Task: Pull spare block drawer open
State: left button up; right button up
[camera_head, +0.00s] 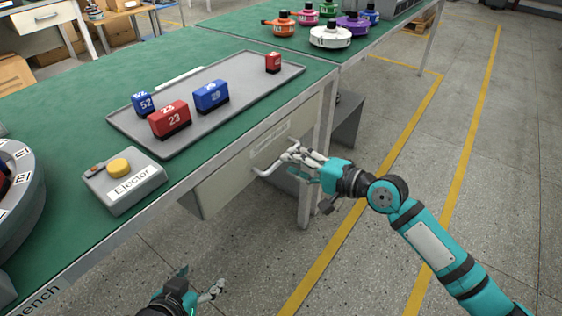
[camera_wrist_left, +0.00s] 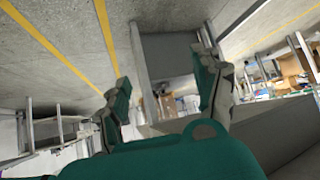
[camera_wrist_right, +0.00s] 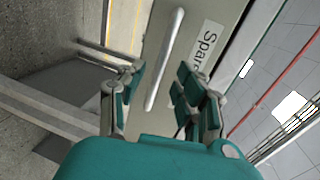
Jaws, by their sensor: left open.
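The spare block drawer (camera_head: 232,178) is a light grey front under the green bench, with a pale bar handle (camera_head: 267,168). In the right wrist view, the handle (camera_wrist_right: 166,55) and a label starting "Spar" (camera_wrist_right: 206,45) show on the drawer front (camera_wrist_right: 222,14). My right gripper (camera_head: 291,164) is at the handle's right part. In its wrist view the fingers (camera_wrist_right: 162,86) are spread, with the lower handle end between them; contact is unclear. My left gripper (camera_head: 201,280) is open and empty, low over the floor. Whether the drawer stands slightly out is unclear.
A grey tray (camera_head: 222,118) with red and blue numbered blocks lies on the green bench (camera_head: 75,115). An ejector button box (camera_head: 125,181) stands near its front edge. A bench leg (camera_head: 309,192) is close to my right gripper. The floor in front is clear.

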jog(key=shift+b+x, duration=0.3)
jog(key=shift+x, duration=1.85)
pick_arm(q)
jog(key=w+r+t, duration=0.1)
jog(key=w+d+r+t, duration=0.1)
jog(key=shift+w+d+r+h, duration=0.1)
jog(key=shift+w+r+h, duration=0.2)
jog(key=shift+w+r, duration=0.1)
pick_arm(e)
jog(key=shift+c, duration=0.2)
grip_shut()
